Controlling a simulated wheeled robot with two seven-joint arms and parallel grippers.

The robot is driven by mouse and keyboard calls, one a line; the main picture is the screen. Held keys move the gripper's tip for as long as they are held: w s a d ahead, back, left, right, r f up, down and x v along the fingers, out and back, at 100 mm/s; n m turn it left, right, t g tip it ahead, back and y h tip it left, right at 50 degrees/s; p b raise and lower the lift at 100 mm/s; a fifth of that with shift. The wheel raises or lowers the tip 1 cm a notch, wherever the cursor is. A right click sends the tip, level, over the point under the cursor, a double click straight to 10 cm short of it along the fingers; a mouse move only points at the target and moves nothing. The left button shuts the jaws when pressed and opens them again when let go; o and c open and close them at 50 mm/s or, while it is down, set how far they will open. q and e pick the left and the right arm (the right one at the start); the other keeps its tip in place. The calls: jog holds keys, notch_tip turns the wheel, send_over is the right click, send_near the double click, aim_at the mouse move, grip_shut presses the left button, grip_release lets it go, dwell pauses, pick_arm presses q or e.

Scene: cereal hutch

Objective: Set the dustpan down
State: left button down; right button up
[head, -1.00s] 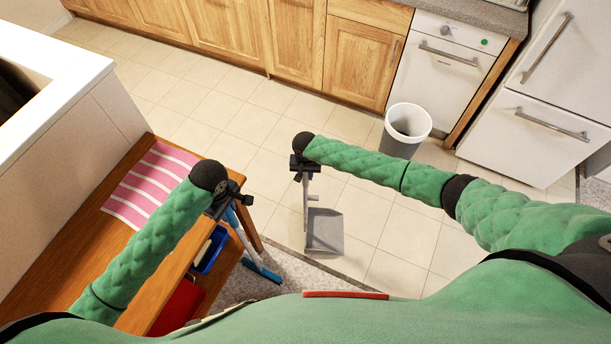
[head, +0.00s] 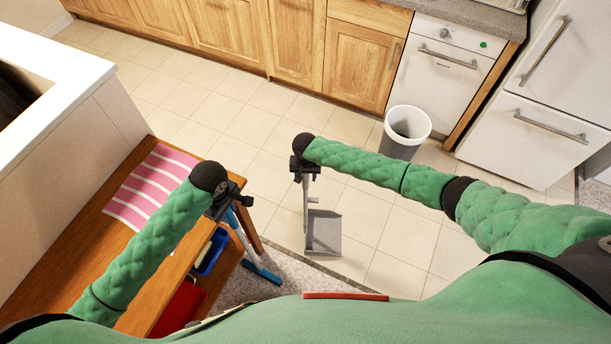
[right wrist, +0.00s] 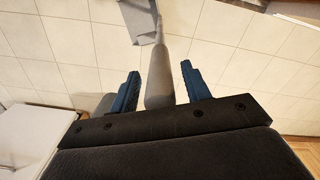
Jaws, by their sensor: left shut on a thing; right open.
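The grey long-handled dustpan (head: 323,234) stands on the tiled floor in the head view, its pan down and its handle rising to my right gripper (head: 304,176). In the right wrist view the right gripper (right wrist: 160,90) is open, with its two blue fingers apart on either side of the dustpan handle (right wrist: 159,75). The pan (right wrist: 138,15) shows at the top of that view. My left gripper (head: 228,205) is shut on the blue broom (head: 262,270), whose handle runs down beside the wooden table to its head on the rug.
The wooden table (head: 62,242) with a pink striped mat (head: 150,186) is at the left, with a blue bin (head: 211,251) and a red bin (head: 180,308) beneath. A white trash bin (head: 404,133) stands before the dishwasher. The middle tiles are clear.

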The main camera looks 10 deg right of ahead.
pick_arm(q)
notch_tip(320, 180, up, 5)
jog(key=p, duration=0.4)
jog(key=shift+r, duration=0.1)
pick_arm(e)
notch_tip(320, 180, up, 6)
jog(key=shift+f, duration=0.15)
notch_tip(320, 180, up, 4)
jog(key=shift+r, duration=0.7)
